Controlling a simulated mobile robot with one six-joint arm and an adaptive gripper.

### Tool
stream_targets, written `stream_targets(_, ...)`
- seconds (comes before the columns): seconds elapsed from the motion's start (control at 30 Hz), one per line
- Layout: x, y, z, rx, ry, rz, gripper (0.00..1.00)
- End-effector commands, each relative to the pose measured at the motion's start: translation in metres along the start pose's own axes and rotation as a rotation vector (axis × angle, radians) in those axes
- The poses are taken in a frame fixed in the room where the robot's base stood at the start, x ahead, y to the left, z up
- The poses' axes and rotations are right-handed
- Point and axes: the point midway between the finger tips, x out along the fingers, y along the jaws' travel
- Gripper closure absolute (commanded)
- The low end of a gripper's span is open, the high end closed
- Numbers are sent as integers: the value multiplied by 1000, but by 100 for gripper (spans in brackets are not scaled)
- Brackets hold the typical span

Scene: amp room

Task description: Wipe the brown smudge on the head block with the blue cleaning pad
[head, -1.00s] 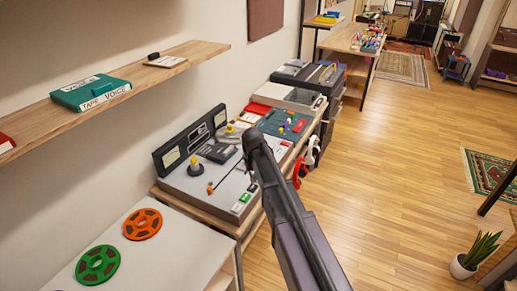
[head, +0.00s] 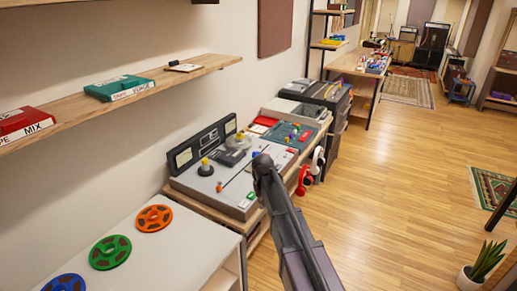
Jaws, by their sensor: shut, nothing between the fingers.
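The tape machine (head: 213,187) sits on the bench left of my arm, with a dark meter panel (head: 203,146) along its back. A dark grey block on its top (head: 231,157), between the two yellow-tipped spindles, looks like the head block. The brown smudge is too small to make out. I cannot pick out a blue cleaning pad. My arm rises from the bottom edge and ends in front of the machine's right side, hiding part of it. My gripper's fingers do not show.
A white-topped cabinet (head: 190,252) in front holds orange (head: 154,218), green (head: 110,252) and blue (head: 66,284) reels. A wooden shelf (head: 150,92) with tape boxes overhangs the left. The wooden floor (head: 390,190) right is clear; a plant (head: 483,266) stands bottom right.

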Motion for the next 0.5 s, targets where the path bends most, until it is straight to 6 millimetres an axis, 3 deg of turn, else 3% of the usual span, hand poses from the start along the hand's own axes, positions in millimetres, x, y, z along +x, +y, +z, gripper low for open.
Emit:
stream_targets(0.23,20,0,0,0,0,0,100)
stream_targets(0.5,22,-3,0,-3,0,0,100)
